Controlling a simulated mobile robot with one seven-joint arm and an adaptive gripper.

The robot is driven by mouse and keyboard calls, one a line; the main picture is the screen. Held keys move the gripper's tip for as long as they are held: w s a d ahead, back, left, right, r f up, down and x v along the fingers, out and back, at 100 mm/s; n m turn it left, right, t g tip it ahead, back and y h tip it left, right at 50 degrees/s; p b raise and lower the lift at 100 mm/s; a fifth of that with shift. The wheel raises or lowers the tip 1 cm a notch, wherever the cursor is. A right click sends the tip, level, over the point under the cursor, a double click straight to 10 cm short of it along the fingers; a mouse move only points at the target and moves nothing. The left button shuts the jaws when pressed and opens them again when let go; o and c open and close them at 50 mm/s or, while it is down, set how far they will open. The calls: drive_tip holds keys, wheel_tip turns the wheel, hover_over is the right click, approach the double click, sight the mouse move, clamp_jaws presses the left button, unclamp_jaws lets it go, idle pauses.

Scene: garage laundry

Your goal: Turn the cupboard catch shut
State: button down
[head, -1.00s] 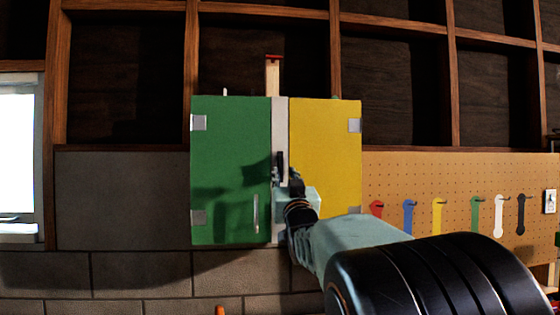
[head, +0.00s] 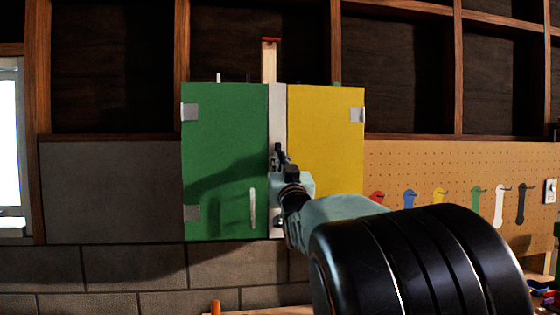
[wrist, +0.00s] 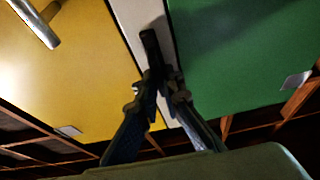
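The cupboard has a green door (head: 225,130) on the left and a yellow door (head: 326,130) on the right, with a pale strip (head: 277,105) between them. The black catch (wrist: 149,44) is a bar lying roughly along that strip, upright in the head view. Both doors look flush with the front. My gripper (wrist: 160,80) is at the near end of the catch, its two fingertips drawn close together on either side of it. In the head view my gripper (head: 281,160) hides part of the catch. The exact contact is dark.
A metal handle (head: 253,208) stands out from the green door; another handle (wrist: 36,22) shows on the yellow door in the wrist view. A pegboard (head: 450,165) with coloured hanging tools is at the right. Wooden shelving (head: 395,70) is behind and above.

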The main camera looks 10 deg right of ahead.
drive_tip(key=shift+n+b, duration=0.4)
drive_tip(key=n+y, duration=0.2)
drive_tip(key=n, duration=0.1)
drive_tip(key=n+g+y+b, duration=0.1)
drive_tip(key=n, duration=0.3)
drive_tip(key=n+y, duration=0.2)
drive_tip(key=n, duration=0.1)
drive_tip(key=shift+d+r+g+y+b, duration=0.1)
drive_tip(key=shift+r+g+y+b, duration=0.1)
drive_tip(key=shift+g+y+b, duration=0.15)
drive_tip(key=n+g+p, duration=0.1)
drive_tip(key=n+p, duration=0.1)
drive_tip(key=n, duration=0.1)
drive_tip(key=n+g+y+p, duration=0.1)
drive_tip(key=n+p, duration=0.1)
drive_tip(key=n, duration=0.2)
drive_tip(key=shift+r, duration=0.15)
drive_tip(key=n+g+p, duration=0.1)
drive_tip(key=n+p, duration=0.1)
drive_tip(key=n, duration=0.1)
drive_tip(key=shift+g+p, duration=0.25)
drive_tip(key=shift+p, duration=0.05)
drive_tip(key=shift+f+n+g+p, duration=0.2)
drive_tip(key=shift+n+g+p, duration=0.1)
drive_tip(key=shift+n+p, duration=0.5)
